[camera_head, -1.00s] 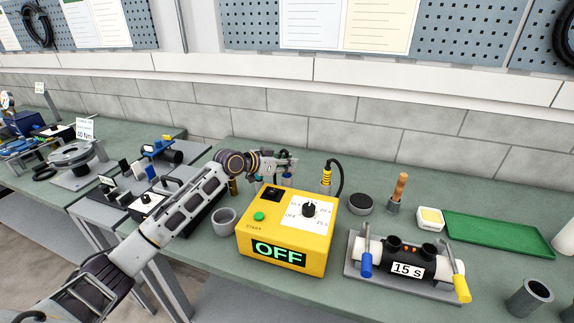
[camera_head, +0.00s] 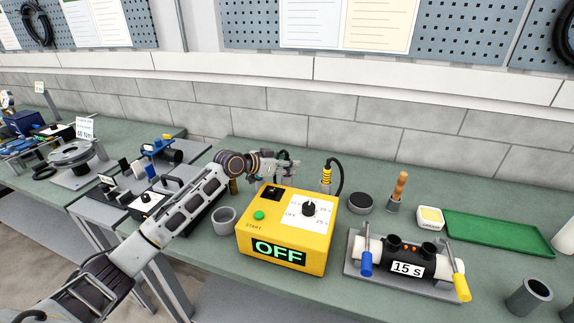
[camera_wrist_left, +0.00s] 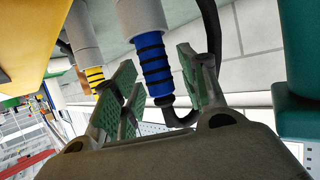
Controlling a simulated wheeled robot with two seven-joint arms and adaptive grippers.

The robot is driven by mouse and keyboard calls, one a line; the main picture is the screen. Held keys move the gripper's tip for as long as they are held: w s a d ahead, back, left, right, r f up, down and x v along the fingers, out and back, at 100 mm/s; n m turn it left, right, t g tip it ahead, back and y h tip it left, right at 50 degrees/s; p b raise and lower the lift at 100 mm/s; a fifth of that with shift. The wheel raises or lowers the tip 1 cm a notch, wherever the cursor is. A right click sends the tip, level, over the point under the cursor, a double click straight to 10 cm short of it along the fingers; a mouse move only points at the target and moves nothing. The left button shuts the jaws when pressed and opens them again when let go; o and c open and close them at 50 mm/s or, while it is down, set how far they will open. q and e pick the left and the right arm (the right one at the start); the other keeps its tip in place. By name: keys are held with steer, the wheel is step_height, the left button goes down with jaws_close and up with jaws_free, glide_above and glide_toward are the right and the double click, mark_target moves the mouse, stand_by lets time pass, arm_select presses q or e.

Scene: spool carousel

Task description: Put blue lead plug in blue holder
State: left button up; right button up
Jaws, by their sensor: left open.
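My left gripper (camera_head: 290,167) is behind the yellow box in the head view, its fingers hard to make out there. In the left wrist view its two green-padded fingers (camera_wrist_left: 158,84) stand apart on either side of the blue lead plug (camera_wrist_left: 153,62). The plug has black rings and a black cable. Its far end meets a pale grey cylindrical holder (camera_wrist_left: 138,14) and looks seated in it; no blue mark shows on the holder. In the head view the gripper mostly hides this plug. My right gripper is not in view.
A yellow plug (camera_head: 326,176) with a black cable stands to the right, also visible in the left wrist view (camera_wrist_left: 94,76). The yellow box (camera_head: 262,232) reads OFF. A grey cup (camera_head: 223,221) is left of it; a lever fixture (camera_head: 405,268) is at right.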

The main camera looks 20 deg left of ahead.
arm_select(q)
steer(key=shift+r, duration=0.2)
steer(key=shift+s+a, duration=0.3)
steer(key=shift+s, duration=0.05)
steer(key=shift+s+a+r, duration=0.2)
steer(key=shift+s, duration=0.05)
steer(key=b+v, duration=0.1)
steer(key=v, duration=0.9)
steer(key=shift+s, duration=0.2)
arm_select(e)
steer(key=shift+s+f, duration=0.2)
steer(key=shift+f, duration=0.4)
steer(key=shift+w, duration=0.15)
